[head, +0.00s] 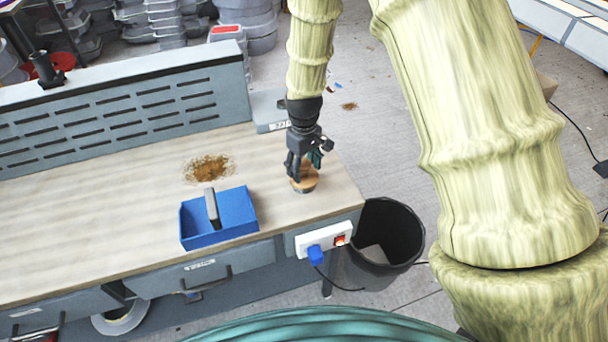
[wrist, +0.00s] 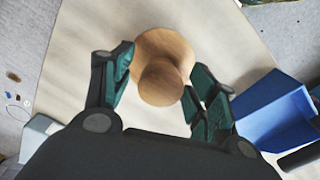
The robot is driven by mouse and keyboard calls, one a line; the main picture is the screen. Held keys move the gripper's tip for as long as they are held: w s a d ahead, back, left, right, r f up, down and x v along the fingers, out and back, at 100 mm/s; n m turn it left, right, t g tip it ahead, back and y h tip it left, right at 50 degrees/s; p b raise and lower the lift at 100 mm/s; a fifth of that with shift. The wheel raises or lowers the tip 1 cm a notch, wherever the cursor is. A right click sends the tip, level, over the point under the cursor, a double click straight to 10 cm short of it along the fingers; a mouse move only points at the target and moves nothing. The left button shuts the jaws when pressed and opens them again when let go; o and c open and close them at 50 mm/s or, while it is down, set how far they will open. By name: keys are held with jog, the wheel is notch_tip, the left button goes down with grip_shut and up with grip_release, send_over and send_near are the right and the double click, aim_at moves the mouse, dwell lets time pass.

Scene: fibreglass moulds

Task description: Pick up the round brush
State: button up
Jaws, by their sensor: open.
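The round brush shows a wooden knob on a round wooden body in the wrist view (wrist: 162,80). In the head view the round brush (head: 305,180) stands on the bench top near its right front corner, partly hidden by my gripper. My gripper (head: 300,168) points down over it. In the wrist view my gripper (wrist: 158,82) is open, with one green-padded finger on each side of the knob. No firm hold shows, and I cannot tell whether a finger touches the wood.
A brown stain (head: 209,167) lies behind the tray. A slotted back panel (head: 130,112) edges the bench. A black bin (head: 409,243) stands on the floor at the right.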

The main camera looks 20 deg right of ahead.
aim_at(304, 161)
jog(key=c, duration=1.2)
jog(key=shift+o, duration=0.2)
jog(key=shift+r+b, duration=0.65)
jog(key=shift+r, duration=0.15)
jog(key=shift+r+b, duration=0.45)
jog(key=shift+r, duration=0.45)
jog(key=s+a+r+b, duration=0.1)
jog(key=s+b, duration=0.3)
jog(key=s, duration=1.2)
jog(key=shift+a+r+b, duration=0.2)
jog(key=shift+r+b, duration=0.1)
jog(key=shift+b, duration=0.05)
